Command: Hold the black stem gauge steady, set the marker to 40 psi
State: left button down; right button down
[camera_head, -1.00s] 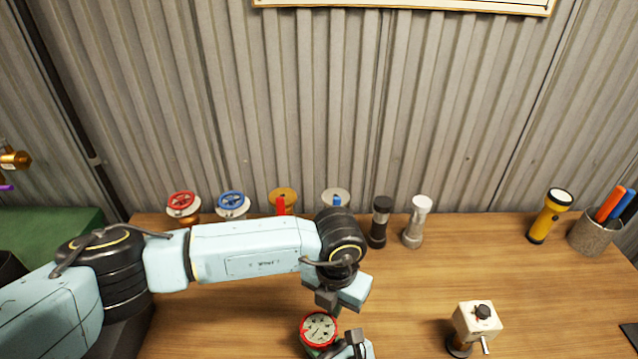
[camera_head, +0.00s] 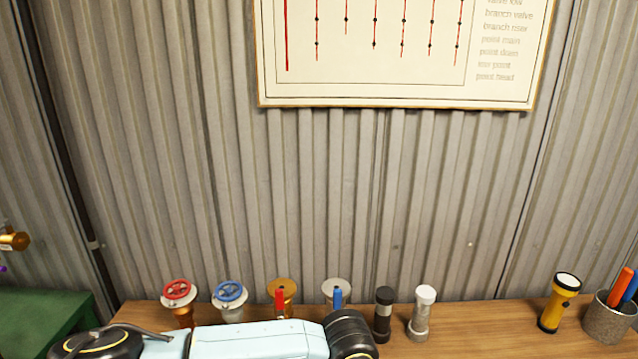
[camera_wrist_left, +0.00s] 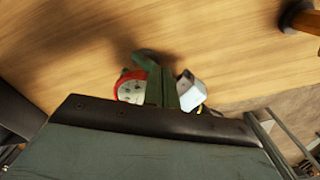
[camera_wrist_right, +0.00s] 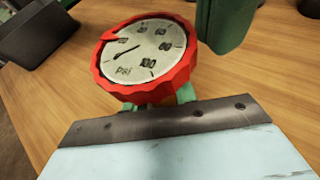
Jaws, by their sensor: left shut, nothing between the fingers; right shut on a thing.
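The round gauge (camera_wrist_right: 145,52) has a red scalloped ring, a white psi dial and a dark needle. A red marker (camera_wrist_right: 112,36) sits at the ring's upper left; the number beside it is too blurred to read. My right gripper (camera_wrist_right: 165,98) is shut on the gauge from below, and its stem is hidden. The gauge also shows in the left wrist view (camera_wrist_left: 131,88). My left gripper (camera_wrist_left: 160,76) is shut and empty beside the gauge; I cannot tell if it touches. Its finger also shows in the right wrist view (camera_wrist_right: 226,20). The head view shows neither gripper nor gauge.
At the back of the wooden table stand a red-wheel valve (camera_head: 178,291), a blue-wheel valve (camera_head: 229,294), two lever valves, black-topped (camera_head: 383,312) and white-topped (camera_head: 422,312) cylinders. A yellow flashlight (camera_head: 558,302) and a pen cup (camera_head: 606,320) stand right. A chart (camera_head: 390,90) hangs above.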

pick_arm(q)
notch_tip(320, 180, up, 6)
jog(key=shift+w+d, duration=0.2)
dwell(0.4)
jog(key=w+a, duration=0.2)
jog(key=a, duration=0.2)
pick_arm(e)
jog(key=shift+a, duration=0.1)
pick_arm(q)
jog(key=shift+f, duration=2.95)
jog(key=shift+s, duration=0.35)
